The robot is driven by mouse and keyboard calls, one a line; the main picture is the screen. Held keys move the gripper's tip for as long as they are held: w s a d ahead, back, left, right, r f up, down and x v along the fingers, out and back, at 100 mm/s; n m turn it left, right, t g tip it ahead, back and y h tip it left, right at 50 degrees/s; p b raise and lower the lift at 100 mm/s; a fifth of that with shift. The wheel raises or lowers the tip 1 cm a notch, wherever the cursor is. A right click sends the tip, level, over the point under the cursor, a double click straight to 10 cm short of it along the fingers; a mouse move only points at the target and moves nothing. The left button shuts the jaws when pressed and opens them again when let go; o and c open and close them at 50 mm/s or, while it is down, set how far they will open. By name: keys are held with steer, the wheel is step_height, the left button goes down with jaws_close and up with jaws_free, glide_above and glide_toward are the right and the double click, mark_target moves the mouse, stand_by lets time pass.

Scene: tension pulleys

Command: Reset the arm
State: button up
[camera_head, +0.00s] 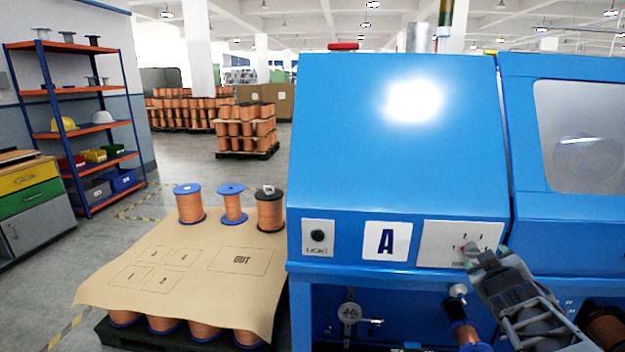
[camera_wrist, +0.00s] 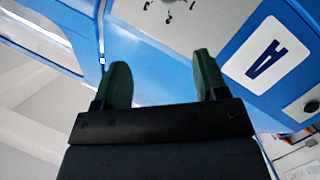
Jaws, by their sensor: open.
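My gripper (camera_head: 484,254) is raised at the right in the head view, in front of the white dial panel (camera_head: 445,243) on the blue machine (camera_head: 400,150). In the wrist view my gripper (camera_wrist: 160,85) shows two green fingers set wide apart with nothing between them. The blue machine (camera_wrist: 135,50) and its "A" label (camera_wrist: 265,60) lie beyond the fingers. The fingertips cover part of the dial panel in the head view. I cannot tell whether they touch it.
Several copper spools (camera_head: 232,205) stand at the back of a marked brown sheet (camera_head: 205,270) left of the machine. A pulley (camera_head: 349,312) and a spool (camera_head: 467,334) sit in the machine's lower bay. A shelf rack (camera_head: 75,120) stands far left. Open floor lies between.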

steer(key=s+a+m+g+y+p, duration=0.1)
steer(key=s+a+g+y+p, duration=0.2)
steer(key=a, duration=0.8)
steer(key=s+a+r+m+g+y+p, duration=0.1)
steer(key=s+a+m+g+y+p, duration=0.1)
steer(key=s+a+g+p, duration=0.5)
steer(key=s+a+y+p, duration=0.1)
steer(key=s+a, duration=0.2)
steer(key=s, duration=0.1)
steer(key=shift+a+g, duration=0.3)
steer(key=shift+a, duration=0.1)
